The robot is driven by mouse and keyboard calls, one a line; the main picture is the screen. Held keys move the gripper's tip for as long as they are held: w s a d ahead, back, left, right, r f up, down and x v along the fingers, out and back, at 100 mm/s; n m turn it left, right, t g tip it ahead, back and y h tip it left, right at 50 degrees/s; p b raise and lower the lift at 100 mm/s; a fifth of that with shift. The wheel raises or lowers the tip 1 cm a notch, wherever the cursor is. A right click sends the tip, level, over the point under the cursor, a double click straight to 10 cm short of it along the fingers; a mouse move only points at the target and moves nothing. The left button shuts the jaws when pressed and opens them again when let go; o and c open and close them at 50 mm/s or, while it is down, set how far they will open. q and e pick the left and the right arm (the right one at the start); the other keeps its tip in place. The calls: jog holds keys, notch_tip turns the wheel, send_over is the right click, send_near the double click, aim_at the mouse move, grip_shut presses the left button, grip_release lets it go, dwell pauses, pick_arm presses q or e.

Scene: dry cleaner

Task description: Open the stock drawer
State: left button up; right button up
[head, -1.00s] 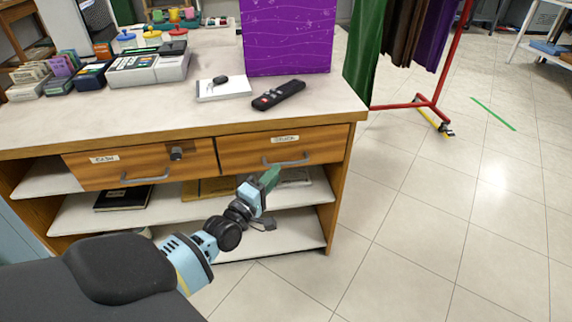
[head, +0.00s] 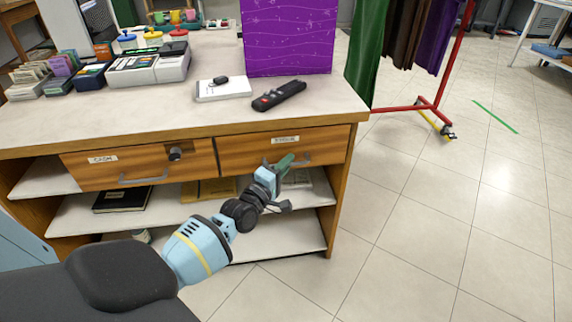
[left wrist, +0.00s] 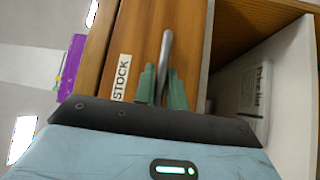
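The stock drawer (head: 240,154) is the right one of two wooden drawers under the counter top. It is shut, flush with the counter front, and has a white label and a grey bar handle (head: 304,159). In the left wrist view the STOCK label (left wrist: 122,78) lies left of the handle (left wrist: 166,50). My left gripper (head: 284,162) is at the handle. Its two green fingers (left wrist: 162,86) stand close together, one on each side of the bar, with almost no gap. My right gripper is not in view.
The cash drawer (head: 88,172) beside it is shut. Open shelves (head: 270,238) lie below.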

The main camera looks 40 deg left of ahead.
pick_arm(q)
grip_shut()
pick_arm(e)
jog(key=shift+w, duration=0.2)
